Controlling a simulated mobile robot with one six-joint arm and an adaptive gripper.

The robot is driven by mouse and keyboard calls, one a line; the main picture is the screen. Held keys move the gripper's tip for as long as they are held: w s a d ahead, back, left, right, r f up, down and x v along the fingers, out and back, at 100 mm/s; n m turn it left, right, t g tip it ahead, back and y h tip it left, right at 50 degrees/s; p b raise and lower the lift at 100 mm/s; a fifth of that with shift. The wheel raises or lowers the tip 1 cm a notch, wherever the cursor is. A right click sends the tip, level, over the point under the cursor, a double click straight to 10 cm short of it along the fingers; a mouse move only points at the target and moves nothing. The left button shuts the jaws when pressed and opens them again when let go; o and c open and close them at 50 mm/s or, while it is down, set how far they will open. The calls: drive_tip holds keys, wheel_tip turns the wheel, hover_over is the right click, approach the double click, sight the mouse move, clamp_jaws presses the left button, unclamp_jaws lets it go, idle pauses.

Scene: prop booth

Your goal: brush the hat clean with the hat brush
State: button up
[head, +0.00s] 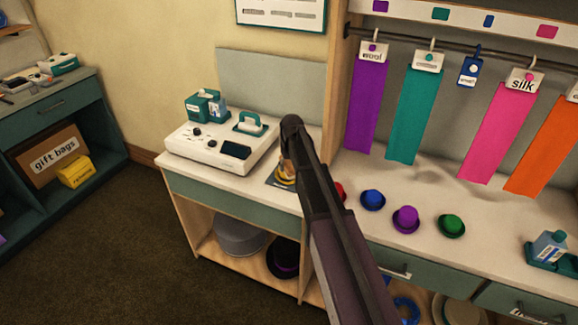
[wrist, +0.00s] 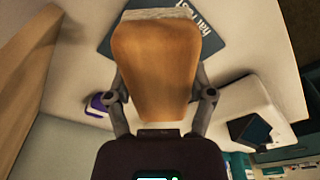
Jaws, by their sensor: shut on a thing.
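My gripper (wrist: 162,94) is shut on a hat brush (wrist: 157,60), a tan wooden block with a pale bristle edge at its far end. In the head view, a strip of the brush (head: 286,160) shows beside my dark arm.
Coloured fabric strips (head: 415,115) hang above. A bottle (head: 549,246) stands at far right.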

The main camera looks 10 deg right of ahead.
drive_tip(key=shift+r, duration=0.15)
wheel_tip(320, 180, up, 6)
drive_tip(key=p, duration=0.6)
idle(0.4)
drive_tip(key=shift+r+p, duration=1.4)
drive_tip(key=shift+p, duration=0.1)
